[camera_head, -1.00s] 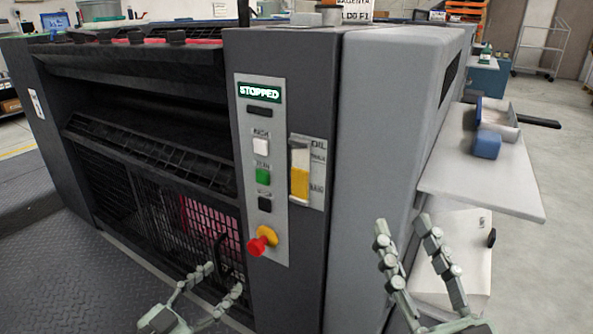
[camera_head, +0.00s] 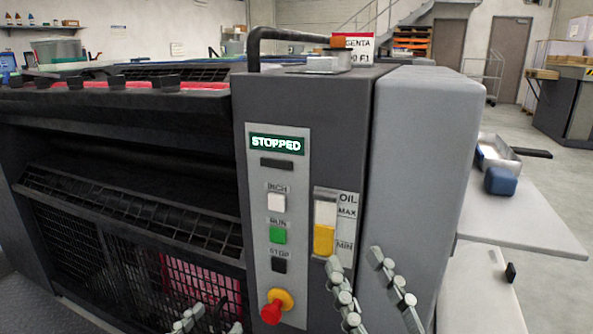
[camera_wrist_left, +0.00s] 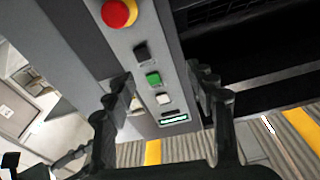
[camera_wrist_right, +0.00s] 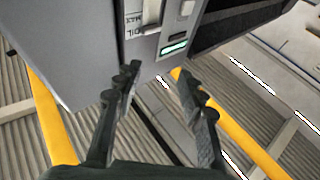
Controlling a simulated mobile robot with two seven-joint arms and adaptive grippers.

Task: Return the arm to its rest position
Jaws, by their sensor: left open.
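My left gripper (camera_head: 207,325) shows only its fingertips at the bottom edge of the head view, in front of the lower guard. In the left wrist view its fingers (camera_wrist_left: 162,95) stand apart with nothing between them; the control panel is beyond. My right gripper (camera_head: 368,275) is at the lower middle right of the head view, in front of the press's grey side. Its fingers are spread and empty, as the right wrist view also shows (camera_wrist_right: 155,85). The press's control panel (camera_head: 259,227) reads STOPPED.
The red emergency knob (camera_head: 272,311) sits low on the panel, close to my left gripper. The oil gauge (camera_head: 325,228) is just above my right gripper. At right, a side shelf (camera_head: 520,225) carries a metal tray (camera_head: 494,152) and a blue block (camera_head: 500,181). Open floor lies beyond.

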